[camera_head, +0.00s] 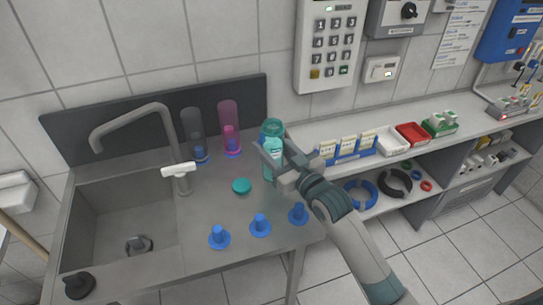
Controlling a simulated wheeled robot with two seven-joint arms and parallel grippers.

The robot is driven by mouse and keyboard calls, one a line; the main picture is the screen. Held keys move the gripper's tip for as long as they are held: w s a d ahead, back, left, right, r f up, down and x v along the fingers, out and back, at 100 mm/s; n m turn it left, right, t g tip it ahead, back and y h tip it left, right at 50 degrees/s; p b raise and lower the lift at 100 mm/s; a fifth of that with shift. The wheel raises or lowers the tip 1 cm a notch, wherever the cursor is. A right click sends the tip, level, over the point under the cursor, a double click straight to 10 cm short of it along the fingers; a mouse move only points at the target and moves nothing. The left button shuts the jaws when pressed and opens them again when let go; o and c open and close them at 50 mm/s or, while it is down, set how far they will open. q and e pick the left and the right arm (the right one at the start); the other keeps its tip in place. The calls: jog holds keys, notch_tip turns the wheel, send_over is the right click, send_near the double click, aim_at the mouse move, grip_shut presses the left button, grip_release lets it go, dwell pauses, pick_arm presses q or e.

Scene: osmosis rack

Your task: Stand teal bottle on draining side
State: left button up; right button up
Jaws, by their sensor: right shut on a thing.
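The teal bottle (273,169) is in my right gripper (270,156), over the back right of the steel draining side (195,210). The bottle looks about upright, with its translucent teal top showing above the jaws and a paler part below. I cannot tell whether its bottom touches the steel. Something blue shows behind or through its upper part. A teal round cap (241,186) lies on the draining side, left of the bottle and apart from it. My left gripper is not in view.
The sink (125,228) with its grey tap (178,150) is at left. A grey bottle (192,130) and a pink bottle (228,115) stand at the back on blue bases. Blue pegs (219,238), (260,226), (298,214) line the front. Labelled boxes (348,150) stand right.

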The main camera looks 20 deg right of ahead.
jog(key=shift+f, duration=0.1)
notch_tip(320, 180, down, 3)
jog(key=shift+r+p, duration=0.15)
jog(key=shift+p, duration=0.35)
jog(key=shift+f, duration=0.55)
jog(key=shift+f, duration=0.1)
jog(key=o, duration=1.1)
jog(key=shift+o, duration=0.2)
